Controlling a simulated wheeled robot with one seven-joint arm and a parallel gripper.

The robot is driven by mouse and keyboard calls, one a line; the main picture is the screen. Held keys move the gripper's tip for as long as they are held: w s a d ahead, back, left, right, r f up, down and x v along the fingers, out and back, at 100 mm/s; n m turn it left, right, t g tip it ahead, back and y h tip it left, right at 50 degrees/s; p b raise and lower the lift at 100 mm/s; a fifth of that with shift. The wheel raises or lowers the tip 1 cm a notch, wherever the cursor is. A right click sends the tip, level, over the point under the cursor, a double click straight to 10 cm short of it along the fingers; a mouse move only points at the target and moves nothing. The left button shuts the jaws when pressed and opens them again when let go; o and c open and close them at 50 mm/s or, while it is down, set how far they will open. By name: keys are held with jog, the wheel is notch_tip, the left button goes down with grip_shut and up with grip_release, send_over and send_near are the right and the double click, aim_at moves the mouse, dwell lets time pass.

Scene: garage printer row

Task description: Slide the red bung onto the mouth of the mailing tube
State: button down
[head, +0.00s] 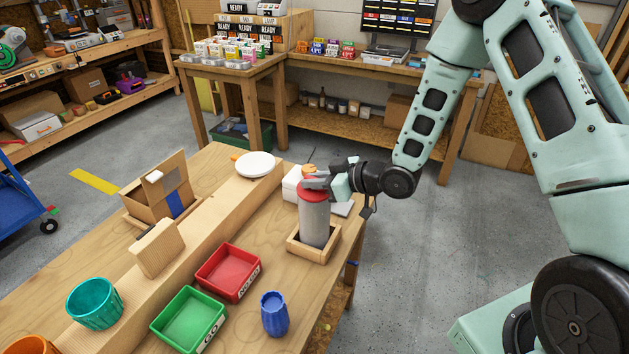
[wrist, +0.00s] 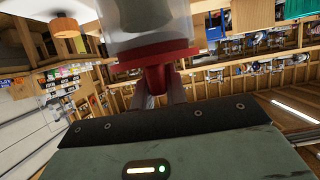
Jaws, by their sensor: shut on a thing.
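The grey mailing tube (head: 314,222) stands upright in a square wooden holder (head: 325,243) near the right edge of the workbench. The red bung (head: 312,187) is at the tube's top end. My gripper (head: 316,180) reaches in from the right and is shut on the bung. In the wrist view the bung (wrist: 155,62) has a wide red rim against the end of the pale tube (wrist: 148,25), and its narrower red stem is between my fingers (wrist: 158,92). I cannot tell how deep the bung sits in the mouth.
A red tray (head: 229,272), a green tray (head: 189,319) and a blue cup (head: 274,313) stand in front and left of the tube. A white box (head: 292,184) is close behind it. A white plate (head: 255,164) and an open cardboard box (head: 160,190) lie farther back.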

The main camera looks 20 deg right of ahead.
jog(key=shift+f, duration=0.1)
dwell(0.3)
jog(key=shift+f+b, duration=0.35)
jog(key=shift+b, duration=0.1)
jog(key=c, duration=0.7)
grip_release()
jog(key=shift+r, duration=0.1)
jog(key=b+v, duration=0.2)
jog(key=v, duration=1.5)
jog(key=shift+s+d+b, duration=0.2)
jog(key=shift+b, duration=0.15)
